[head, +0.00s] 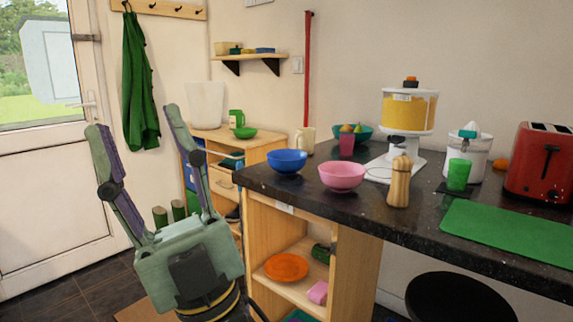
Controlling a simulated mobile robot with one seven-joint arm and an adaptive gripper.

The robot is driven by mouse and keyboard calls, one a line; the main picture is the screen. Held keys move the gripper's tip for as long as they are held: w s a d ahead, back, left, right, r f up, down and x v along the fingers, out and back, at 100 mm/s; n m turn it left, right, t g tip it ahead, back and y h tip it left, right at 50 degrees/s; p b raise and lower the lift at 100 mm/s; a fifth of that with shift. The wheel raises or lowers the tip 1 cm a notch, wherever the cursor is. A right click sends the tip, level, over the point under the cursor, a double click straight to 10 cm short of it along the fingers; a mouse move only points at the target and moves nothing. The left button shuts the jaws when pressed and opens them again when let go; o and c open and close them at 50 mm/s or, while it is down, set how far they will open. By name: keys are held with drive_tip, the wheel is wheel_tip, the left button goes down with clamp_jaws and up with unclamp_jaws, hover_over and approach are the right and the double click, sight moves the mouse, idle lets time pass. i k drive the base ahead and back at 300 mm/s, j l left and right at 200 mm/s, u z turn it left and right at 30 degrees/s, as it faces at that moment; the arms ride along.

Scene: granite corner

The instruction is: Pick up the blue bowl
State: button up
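The blue bowl (287,163) stands upright near the left end of the dark granite counter (420,213). A pink bowl (341,178) stands to its right, close to it. My gripper (138,119) is at the left of the view, with its two green and purple fingers spread wide and nothing between them. It is to the left of the counter, apart from the blue bowl. Nothing covers the blue bowl in this view.
A wooden pepper mill (399,182), a cream jug (305,139) and a dark pink cup (346,145) stand near the bowls. A green mat (510,236) and red toaster (541,163) are at the right. A wooden cabinet (262,150) with a green bowl (243,132) stands behind my gripper.

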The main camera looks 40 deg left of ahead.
sight(284, 162)
drive_tip(key=j+z, duration=0.15)
drive_tip(key=j, duration=0.3)
drive_tip(key=j+z, duration=0.15)
drive_tip(key=j, duration=0.3)
drive_tip(key=j+z, duration=0.15)
drive_tip(key=j, duration=0.3)
drive_tip(key=k+j+z, duration=0.15)
drive_tip(key=j, duration=0.25)
drive_tip(key=j+z, duration=0.15)
drive_tip(key=j, duration=0.3)
drive_tip(key=k+j+z, duration=0.15)
drive_tip(key=j, duration=0.25)
drive_tip(key=k+j+z, duration=0.15)
drive_tip(key=j, duration=0.25)
